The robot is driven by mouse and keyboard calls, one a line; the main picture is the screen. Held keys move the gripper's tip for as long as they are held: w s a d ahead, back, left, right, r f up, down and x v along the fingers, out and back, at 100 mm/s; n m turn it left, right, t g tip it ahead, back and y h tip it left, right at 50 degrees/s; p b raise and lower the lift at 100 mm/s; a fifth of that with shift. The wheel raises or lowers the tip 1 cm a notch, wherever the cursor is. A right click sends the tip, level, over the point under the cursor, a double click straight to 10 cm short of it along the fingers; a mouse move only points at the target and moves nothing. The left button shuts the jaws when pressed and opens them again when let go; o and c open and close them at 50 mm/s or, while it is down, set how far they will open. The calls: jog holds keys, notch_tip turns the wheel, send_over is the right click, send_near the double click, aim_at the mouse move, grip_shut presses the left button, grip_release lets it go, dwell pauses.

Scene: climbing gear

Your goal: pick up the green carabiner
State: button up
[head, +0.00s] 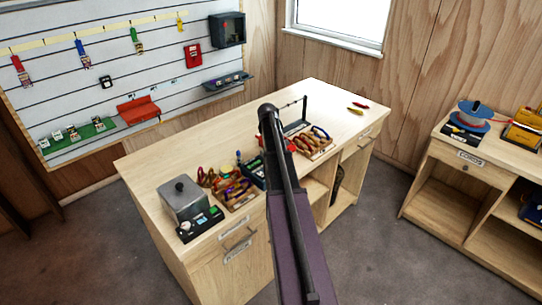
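I cannot clearly make out a green carabiner. A small green hanging item (136,38) with a tag is on the upper wall rail, between a blue one and a yellow one; it is too small to tell what it is. On the workbench, a tray of small coloured pieces (234,192) and a second tray with looped pieces (313,142) are too small to sort by type. My arm rises from the bottom over the workbench. My gripper cannot be made out at its end.
The wooden workbench (150,160) also bears a grey metal box (184,198) at the left front. A shelf unit with a blue spool (474,113) stands at right. Grey floor lies between.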

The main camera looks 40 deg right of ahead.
grip_shut()
jog(key=shift+r, duration=0.25)
dwell(0.4)
notch_tip(320, 180, up, 10)
jog(key=p, duration=1)
jog(key=shift+f, duration=0.25)
jog(key=c, duration=0.6)
grip_release()
jog(key=shift+c, duration=0.2)
grip_shut()
